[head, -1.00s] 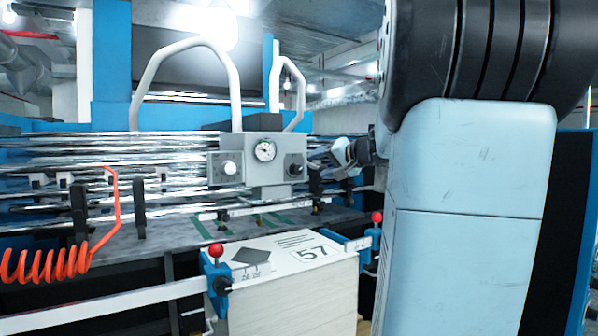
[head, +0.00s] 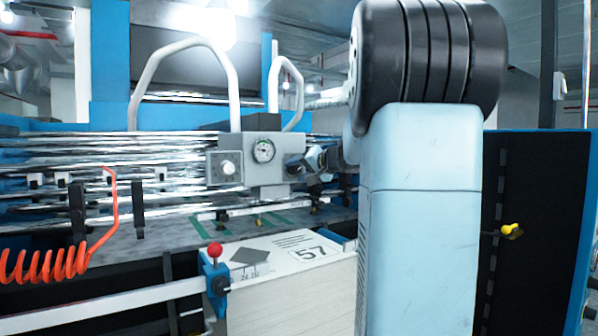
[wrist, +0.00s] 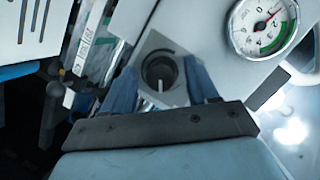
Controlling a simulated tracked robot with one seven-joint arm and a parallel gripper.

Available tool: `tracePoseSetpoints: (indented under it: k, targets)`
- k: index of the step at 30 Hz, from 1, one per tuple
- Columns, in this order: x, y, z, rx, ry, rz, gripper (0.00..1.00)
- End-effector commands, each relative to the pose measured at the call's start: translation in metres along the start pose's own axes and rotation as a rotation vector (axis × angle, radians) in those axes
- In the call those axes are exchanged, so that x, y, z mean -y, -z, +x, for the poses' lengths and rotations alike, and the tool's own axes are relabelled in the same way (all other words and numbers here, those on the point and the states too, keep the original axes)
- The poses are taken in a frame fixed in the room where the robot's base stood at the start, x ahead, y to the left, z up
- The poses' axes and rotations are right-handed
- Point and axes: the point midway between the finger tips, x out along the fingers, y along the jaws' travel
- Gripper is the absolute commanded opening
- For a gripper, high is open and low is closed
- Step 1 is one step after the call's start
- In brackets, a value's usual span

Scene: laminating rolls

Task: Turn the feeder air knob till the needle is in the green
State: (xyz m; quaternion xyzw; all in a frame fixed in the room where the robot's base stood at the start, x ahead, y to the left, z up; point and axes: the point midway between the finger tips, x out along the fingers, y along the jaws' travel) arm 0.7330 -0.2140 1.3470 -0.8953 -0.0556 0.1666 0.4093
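The feeder air knob (wrist: 160,72), dark and round with a pale mark, sits on the grey control box (head: 270,176). In the wrist view it lies between the blue fingers of my gripper (wrist: 160,66), with a gap showing on each side; the gripper is open. In the head view my gripper (head: 304,166) is at the box's right side and hides that knob. The round gauge (wrist: 262,26) has a green band along its lower right edge. Its red needle points to the upper right, apparently outside the green. The gauge also shows in the head view (head: 263,151).
A paper stack (head: 290,290) marked 57 stands below, beside a red-topped blue clamp (head: 216,270). Shiny rollers (head: 100,155) run behind. An orange coiled hose (head: 45,266) hangs at left.

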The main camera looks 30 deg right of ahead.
Motion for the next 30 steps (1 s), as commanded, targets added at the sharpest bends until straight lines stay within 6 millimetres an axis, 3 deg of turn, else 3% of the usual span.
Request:
tracePoseSetpoints:
  k: [2,16,30]
  targets:
    - [-0.0001,0.0000,-0.0002,0.000,0.000,0.000,0.51]
    - [-0.0012,0.0001,-0.0005,0.000,-0.002,0.001,0.06]
    - [-0.0029,-0.0002,-0.0004,0.008,0.035,0.115,0.05]
